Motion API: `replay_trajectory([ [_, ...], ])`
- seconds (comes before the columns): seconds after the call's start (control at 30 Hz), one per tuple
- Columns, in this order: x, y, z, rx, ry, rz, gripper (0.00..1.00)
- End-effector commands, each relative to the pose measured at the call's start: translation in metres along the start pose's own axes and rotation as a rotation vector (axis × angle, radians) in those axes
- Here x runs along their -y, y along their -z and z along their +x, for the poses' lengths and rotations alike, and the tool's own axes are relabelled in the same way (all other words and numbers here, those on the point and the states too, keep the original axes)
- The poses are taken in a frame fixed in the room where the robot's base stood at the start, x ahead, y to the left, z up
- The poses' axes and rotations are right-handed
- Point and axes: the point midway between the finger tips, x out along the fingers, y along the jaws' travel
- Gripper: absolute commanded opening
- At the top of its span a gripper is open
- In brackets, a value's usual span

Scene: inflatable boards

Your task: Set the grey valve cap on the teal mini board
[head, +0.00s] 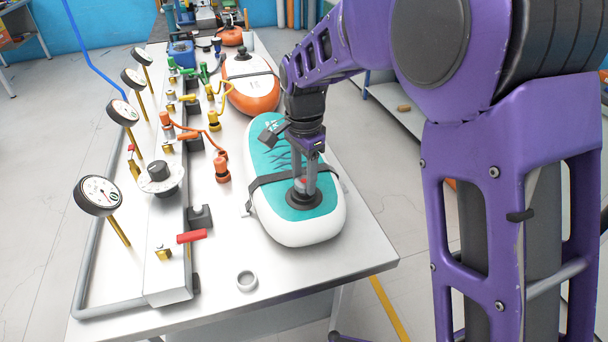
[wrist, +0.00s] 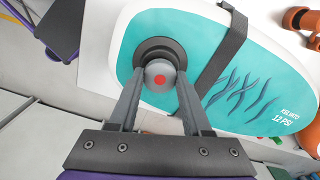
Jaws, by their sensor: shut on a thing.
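The teal mini board (head: 300,232) lies on the bench with a dark strap across it. It also fills much of the wrist view (wrist: 190,28). A black round valve seat (wrist: 146,48) is set in its teal face near the front end. My gripper (head: 304,188) points down over this seat. In the wrist view its two fingers (wrist: 160,88) are shut on the grey valve cap (wrist: 160,73), which has a red dot on top. The cap lines up over the seat, but I cannot tell whether it touches it.
An orange board (head: 252,92) lies behind the teal one. Gauges (head: 98,195), a red-handled valve (head: 192,237) and hose fittings (head: 221,168) stand to the left. A grey ring (head: 246,280) lies near the front edge, with clear bench around it.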

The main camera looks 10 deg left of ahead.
Motion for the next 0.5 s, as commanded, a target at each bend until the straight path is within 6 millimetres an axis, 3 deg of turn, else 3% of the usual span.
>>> replay_trajectory([
  [0.03, -0.0001, -0.0001, 0.0023, 0.0, -0.001, 0.0, 0.0],
  [0.07, -0.0001, 0.0, 0.0017, 0.0, -0.001, 0.0, 0.52],
  [0.2, -0.0001, 0.0, 0.0015, 0.0, -0.001, 0.0, 0.77],
  [0.27, -0.0001, 0.0, 0.0014, 0.0, -0.001, 0.0, 0.84],
  [0.5, -0.0001, 0.0, 0.0012, 0.0, -0.001, 0.0, 0.84],
])
